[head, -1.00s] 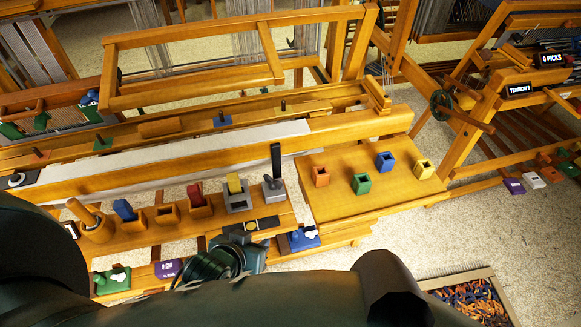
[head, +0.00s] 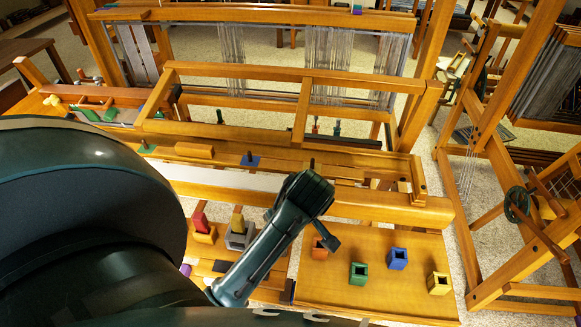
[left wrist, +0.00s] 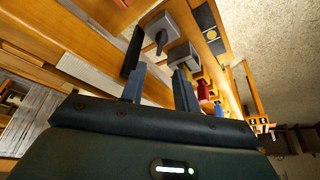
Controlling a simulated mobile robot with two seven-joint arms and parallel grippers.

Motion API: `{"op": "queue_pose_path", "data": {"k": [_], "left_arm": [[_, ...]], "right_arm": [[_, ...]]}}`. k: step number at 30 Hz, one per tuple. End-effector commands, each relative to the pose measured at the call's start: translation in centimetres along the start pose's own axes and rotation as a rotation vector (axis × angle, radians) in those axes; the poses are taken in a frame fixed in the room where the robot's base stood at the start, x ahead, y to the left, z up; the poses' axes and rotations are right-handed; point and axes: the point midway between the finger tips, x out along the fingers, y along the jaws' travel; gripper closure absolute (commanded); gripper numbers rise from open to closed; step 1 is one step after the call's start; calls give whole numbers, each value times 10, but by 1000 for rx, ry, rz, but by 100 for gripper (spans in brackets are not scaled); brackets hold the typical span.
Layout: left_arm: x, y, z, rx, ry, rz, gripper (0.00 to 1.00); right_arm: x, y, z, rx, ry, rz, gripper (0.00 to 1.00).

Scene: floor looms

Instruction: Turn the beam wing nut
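No wing nut can be made out for certain. In the left wrist view, a black lever handle (left wrist: 133,50) and a grey block (left wrist: 183,56) lie just beyond the fingertips. In the head view my arm covers part of the bench, and the fingertips cannot be told apart there. My right gripper is not in view.
A wooden shelf (head: 340,292) right of my arm holds orange, green (head: 358,273), blue (head: 397,259) and yellow (head: 438,284) open boxes. A red block (head: 200,220) and a yellow block (head: 238,223) stand left of my forearm. Another loom frame (head: 482,170) stands at right, with carpet between.

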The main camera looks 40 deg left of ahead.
Motion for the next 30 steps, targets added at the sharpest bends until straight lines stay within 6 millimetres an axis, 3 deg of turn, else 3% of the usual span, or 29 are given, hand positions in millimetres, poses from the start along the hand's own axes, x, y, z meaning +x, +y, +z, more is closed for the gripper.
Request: {"op": "queue_pose_path", "data": {"k": [5, 18, 24, 30], "left_arm": [[17, -1, 0, -4, -1, -9, 69], [104, -2, 0, -1, -1, -8, 69], [125, -1, 0, -2, -1, -4, 69], [131, -1, 0, -2, -2, -3, 69]], "right_arm": [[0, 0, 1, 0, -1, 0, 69], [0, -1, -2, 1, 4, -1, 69], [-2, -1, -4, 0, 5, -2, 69], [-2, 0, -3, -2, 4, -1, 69]]}}
